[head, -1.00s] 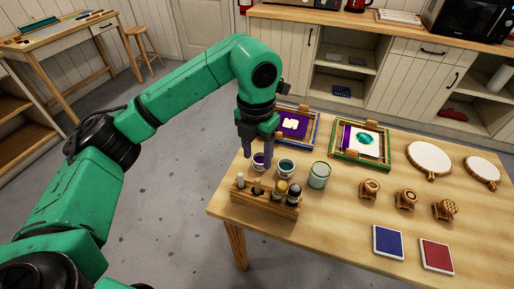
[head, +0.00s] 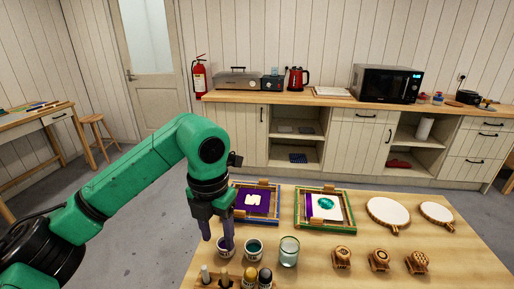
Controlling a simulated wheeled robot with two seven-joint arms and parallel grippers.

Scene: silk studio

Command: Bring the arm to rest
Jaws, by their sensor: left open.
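My left gripper (head: 217,240) is at the left end of the wooden table (head: 335,272), fingers pointing down. It is open, with nothing seen between its fingers. Its tips are close above or beside a small pot of purple paint (head: 225,249); I cannot tell if they touch. My green left arm (head: 130,185) reaches in from the left, bent at the elbow. My right gripper is not in view.
Beside the gripper are a teal pot (head: 253,249), a glass jar (head: 289,251) and a wooden holder (head: 207,283) with bottles. Two framed screens (head: 259,221) (head: 298,210) lie behind. Stamps (head: 380,260) and round hoops (head: 388,212) are further right.

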